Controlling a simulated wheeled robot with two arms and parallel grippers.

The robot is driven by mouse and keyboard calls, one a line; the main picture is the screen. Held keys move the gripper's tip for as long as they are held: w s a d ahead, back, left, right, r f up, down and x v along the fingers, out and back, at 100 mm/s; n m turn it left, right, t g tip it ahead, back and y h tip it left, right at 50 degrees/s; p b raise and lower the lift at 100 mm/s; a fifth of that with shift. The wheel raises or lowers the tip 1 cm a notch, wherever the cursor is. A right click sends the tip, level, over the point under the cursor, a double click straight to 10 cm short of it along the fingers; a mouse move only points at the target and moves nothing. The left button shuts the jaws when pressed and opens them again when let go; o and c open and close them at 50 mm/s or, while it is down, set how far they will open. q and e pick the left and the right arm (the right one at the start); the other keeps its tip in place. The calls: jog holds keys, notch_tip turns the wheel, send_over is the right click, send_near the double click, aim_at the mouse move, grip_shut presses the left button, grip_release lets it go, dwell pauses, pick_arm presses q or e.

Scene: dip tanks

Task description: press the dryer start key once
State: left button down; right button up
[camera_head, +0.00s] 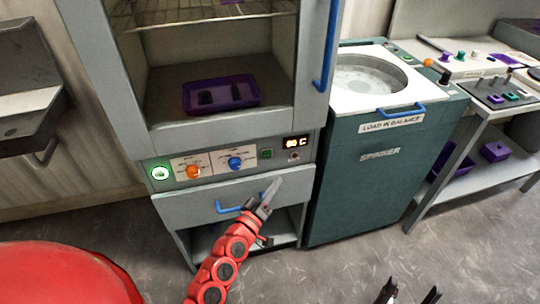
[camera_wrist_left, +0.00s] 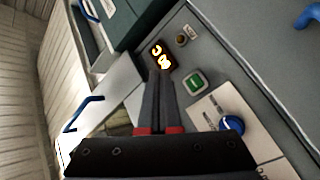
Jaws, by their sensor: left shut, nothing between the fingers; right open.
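The dryer (camera_head: 225,125) is a grey cabinet with a control panel across its front. A small green key (camera_head: 266,153) sits on the panel, left of the lit display (camera_head: 296,143). In the left wrist view the green key (camera_wrist_left: 197,82) has a white mark and is fully visible, right of my fingers. My left gripper (camera_head: 273,186) is shut and empty, in front of the dryer below the panel; in its wrist view its fingertips (camera_wrist_left: 159,76) overlap the display's lower edge. I see no contact with the key. My right gripper (camera_head: 408,292) is open and empty at the bottom edge.
The panel also has an orange knob (camera_head: 193,172), a blue knob (camera_head: 235,163) and a green-lit round button (camera_head: 159,173). A blue handle (camera_head: 228,208) sits below. The spinner (camera_head: 385,165) stands at right. A purple tray (camera_head: 222,95) is inside the dryer.

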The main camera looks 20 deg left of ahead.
aim_at(267, 154)
pick_arm(q)
jog(key=shift+w+a, duration=0.1)
jog(key=shift+w, duration=0.05)
jog(key=w+a+b, duration=0.4)
jog(key=w, duration=0.3)
jog(key=shift+a, duration=0.4)
dwell(1.8)
jog(key=shift+w+a+b, duration=0.25)
jog(key=shift+w+b, duration=0.15)
